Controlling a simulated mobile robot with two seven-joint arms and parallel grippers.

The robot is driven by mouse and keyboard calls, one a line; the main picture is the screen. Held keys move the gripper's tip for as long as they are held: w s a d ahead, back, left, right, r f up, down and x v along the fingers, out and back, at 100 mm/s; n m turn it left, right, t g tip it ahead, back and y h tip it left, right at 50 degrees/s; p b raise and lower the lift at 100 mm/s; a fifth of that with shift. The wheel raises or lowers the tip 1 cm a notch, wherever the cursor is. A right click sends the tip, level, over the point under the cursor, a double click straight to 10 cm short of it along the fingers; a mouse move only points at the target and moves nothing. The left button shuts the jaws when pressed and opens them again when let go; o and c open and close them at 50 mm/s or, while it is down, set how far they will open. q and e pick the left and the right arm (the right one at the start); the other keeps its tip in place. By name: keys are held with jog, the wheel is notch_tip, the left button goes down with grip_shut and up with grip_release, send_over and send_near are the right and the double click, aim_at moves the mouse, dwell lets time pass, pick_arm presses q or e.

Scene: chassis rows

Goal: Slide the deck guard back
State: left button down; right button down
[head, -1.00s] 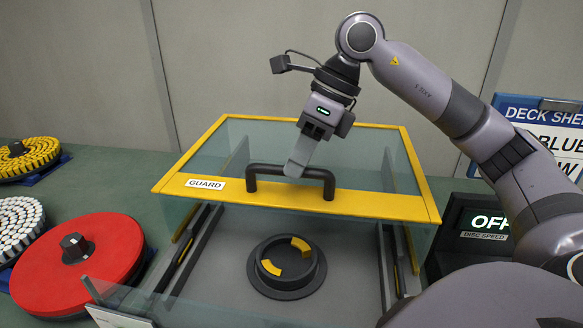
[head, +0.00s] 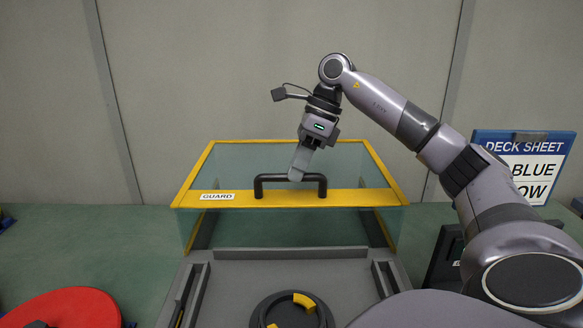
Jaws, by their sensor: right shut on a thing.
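The deck guard (head: 355,197) is a clear box with a yellow frame and a "GUARD" label. It sits over the back part of the grey deck (head: 270,274). A dark bar handle (head: 290,179) stands on its front yellow strip. My right gripper (head: 297,173) is shut on the middle of this handle, coming down from above. The handle part between the fingers is hidden. The front of the deck lies uncovered, with a dark round hub (head: 262,310) with yellow segments at the bottom edge. My left gripper is not in view.
A red disc (head: 68,308) is at the lower left. A "DECK SHEET" sign (head: 523,165) stands at the right, partly behind my arm. A dark display box (head: 444,258) is right of the deck.

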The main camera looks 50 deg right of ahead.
jog(key=c, duration=1.1)
grip_release()
jog(key=shift+o, duration=0.2)
jog(key=shift+r, duration=0.1)
jog(key=p+v, duration=0.1)
jog(key=v, duration=0.6)
jog(key=shift+s, duration=0.1)
